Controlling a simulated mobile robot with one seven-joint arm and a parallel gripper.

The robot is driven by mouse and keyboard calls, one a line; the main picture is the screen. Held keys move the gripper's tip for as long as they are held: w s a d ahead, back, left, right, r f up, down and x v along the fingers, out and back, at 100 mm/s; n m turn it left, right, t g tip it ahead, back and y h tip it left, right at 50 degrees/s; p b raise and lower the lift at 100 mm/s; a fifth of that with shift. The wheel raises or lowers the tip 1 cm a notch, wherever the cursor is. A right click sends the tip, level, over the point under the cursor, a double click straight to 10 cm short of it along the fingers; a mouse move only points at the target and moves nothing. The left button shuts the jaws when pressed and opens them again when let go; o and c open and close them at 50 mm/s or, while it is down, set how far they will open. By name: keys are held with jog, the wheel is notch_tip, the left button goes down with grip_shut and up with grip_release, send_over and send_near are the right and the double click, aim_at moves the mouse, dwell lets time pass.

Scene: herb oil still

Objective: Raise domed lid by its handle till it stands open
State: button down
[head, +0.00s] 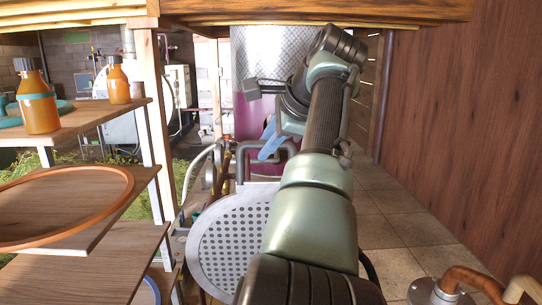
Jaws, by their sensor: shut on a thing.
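My arm reaches forward from the bottom of the head view. My gripper (270,143), with pale blue fingers, is at its far end, partly hidden behind the arm. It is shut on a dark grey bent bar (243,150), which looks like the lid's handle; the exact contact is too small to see. Behind it stands a large drum, silver and patterned above (262,50) and magenta below (247,115). I cannot clearly make out the domed lid or how far it stands open. A round perforated grey plate (225,240) lies nearer, partly covered by my arm.
Wooden shelves at the left hold amber bottles (39,100) (118,84) and an orange-rimmed round tray (125,190). A wooden beam (320,10) crosses the top. A brown plank wall (460,130) bounds the right, with clear tiled floor (395,215) beside it. Pipes (470,280) stand at lower right.

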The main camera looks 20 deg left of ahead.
jog(key=shift+w+f, duration=0.15)
jog(key=shift+f, duration=0.15)
jog(key=c, duration=1.1)
grip_release()
jog(key=shift+o, duration=0.3)
jog(key=shift+a, duration=0.1)
jog(key=b+v, duration=0.3)
jog(key=v, duration=1)
jog(key=shift+w+a, duration=0.1)
